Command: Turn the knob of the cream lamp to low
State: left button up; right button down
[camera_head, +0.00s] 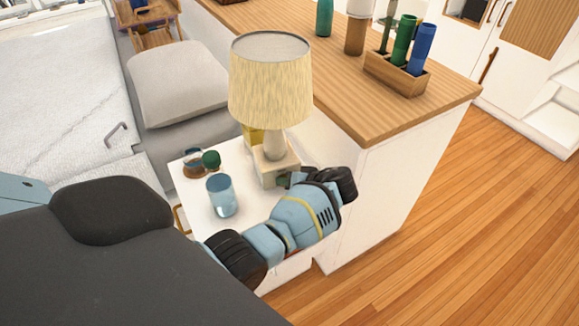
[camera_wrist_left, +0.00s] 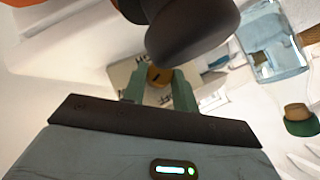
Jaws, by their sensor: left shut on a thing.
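The cream lamp (camera_head: 270,90) stands upright on the white bedside table (camera_head: 200,225), with a pale stem and a block-like base. In the head view my left gripper (camera_head: 288,180) is at the front right of the base, its fingertips mostly hidden by the wrist. In the left wrist view my left gripper (camera_wrist_left: 158,88) is shut on the small brown-orange knob (camera_wrist_left: 158,75), one finger on each side. A dark slot shows on the knob. Dark letters on the plate around it are partly covered by the fingers, so the setting cannot be read. My right gripper is out of view.
A clear blue glass (camera_head: 222,197) stands left of the lamp, close to my left forearm. A green-topped item (camera_head: 210,160) sits behind the glass. A yellow object (camera_head: 254,137) is behind the lamp. A wooden counter (camera_head: 400,110) rises at the right.

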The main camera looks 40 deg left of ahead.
pick_arm(q)
jog(key=y+b, duration=0.1)
jog(key=m+g+b, duration=0.1)
jog(key=shift+w+d+f+y+b, duration=0.15)
jog(key=shift+f+y+b, duration=0.1)
jog(key=shift+y+b, duration=0.15)
jog(key=shift+m+g+y+b, duration=0.3)
jog(key=shift+m+g+b, duration=0.2)
jog(key=shift+b, duration=0.1)
jog(key=shift+r, duration=0.1)
jog(key=o, duration=0.7)
jog(key=shift+o, duration=1.3)
